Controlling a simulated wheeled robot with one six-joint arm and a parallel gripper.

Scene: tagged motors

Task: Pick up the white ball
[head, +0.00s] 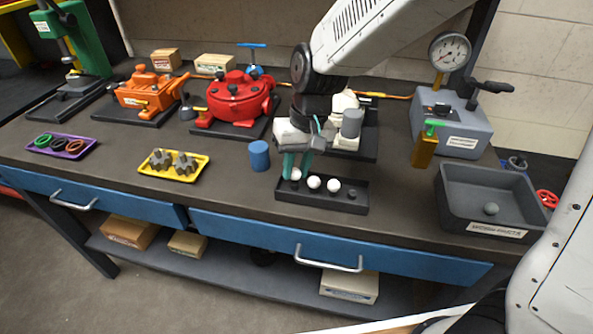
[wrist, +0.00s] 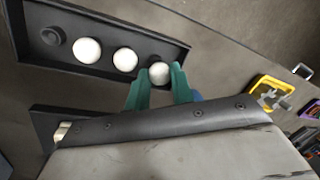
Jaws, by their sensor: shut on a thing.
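Three white balls lie in a row in a black tray (head: 322,199), with a small dark knob at the row's right end in the head view. My gripper (head: 298,172) points down at the tray's left end, its green fingers shut on the leftmost white ball (head: 296,174). In the wrist view that ball (wrist: 159,72) shows between the green fingertips (wrist: 160,78), partly covered by them. The middle ball (head: 314,182) and the right ball (head: 333,185) sit free in the tray. I cannot tell whether the held ball touches the tray floor.
A blue cylinder (head: 259,155) stands just left of the tray. A yellow tray (head: 174,177) with metal parts and a purple tray (head: 62,146) with rings lie further left. A grey bin (head: 490,187) holding a small ball stands right. A red motor (head: 237,101) stands behind.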

